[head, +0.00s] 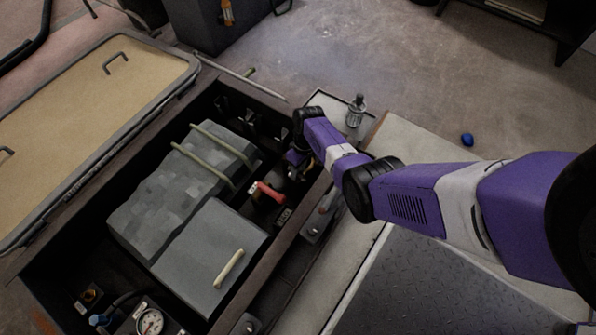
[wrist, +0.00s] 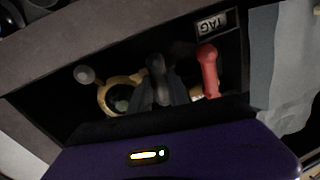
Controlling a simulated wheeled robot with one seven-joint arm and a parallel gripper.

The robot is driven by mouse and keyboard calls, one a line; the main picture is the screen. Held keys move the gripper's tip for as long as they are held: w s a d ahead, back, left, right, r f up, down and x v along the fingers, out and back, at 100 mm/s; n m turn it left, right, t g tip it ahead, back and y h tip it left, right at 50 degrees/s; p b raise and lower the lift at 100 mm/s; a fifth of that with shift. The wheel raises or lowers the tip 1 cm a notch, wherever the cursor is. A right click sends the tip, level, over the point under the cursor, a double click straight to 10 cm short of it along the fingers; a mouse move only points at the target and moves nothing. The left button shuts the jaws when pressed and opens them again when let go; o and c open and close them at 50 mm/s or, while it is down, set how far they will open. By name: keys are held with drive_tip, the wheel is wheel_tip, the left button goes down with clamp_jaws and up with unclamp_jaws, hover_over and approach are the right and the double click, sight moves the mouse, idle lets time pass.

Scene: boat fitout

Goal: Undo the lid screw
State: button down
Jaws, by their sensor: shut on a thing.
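In the wrist view, my gripper (wrist: 158,84) is in the dark compartment with its dark fingers closed. They are shut on a small dark part that looks like the lid screw (wrist: 156,64), which the fingers mostly hide. A brass-coloured round fitting (wrist: 106,99) with a dark middle shows just left of the fingers, partly covered by them. In the head view, my gripper (head: 295,164) reaches down inside the right wall of the open locker, and the screw cannot be made out there.
A red handle (wrist: 208,70) stands close right of the fingers, also visible in the head view (head: 268,191). A TAG plate (wrist: 212,24) is beside it. Grey boxes (head: 212,255) fill the locker's middle. A bottle (head: 355,111) stands on a tray beyond the edge.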

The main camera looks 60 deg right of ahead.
drive_tip(key=n+g, duration=0.1)
drive_tip(key=n, duration=0.3)
drive_tip(key=shift+n+b, duration=0.3)
drive_tip(key=shift+b, duration=0.05)
drive_tip(key=n, duration=0.5)
drive_tip(key=shift+w+n+g+h, duration=0.1)
drive_tip(key=shift+n+g+h, duration=0.2)
drive_tip(key=shift+g, duration=0.1)
drive_tip(key=n, duration=0.4)
drive_tip(key=shift+a+h, duration=0.1)
drive_tip(key=shift+h, duration=0.3)
drive_tip(key=shift+n+g+h+p, duration=0.3)
drive_tip(key=shift+n+h, duration=0.1)
drive_tip(key=shift+n, duration=2.1)
drive_tip(key=c, duration=1.3)
unclamp_jaws()
drive_tip(key=shift+o, duration=0.2)
drive_tip(key=shift+w+r, duration=0.1)
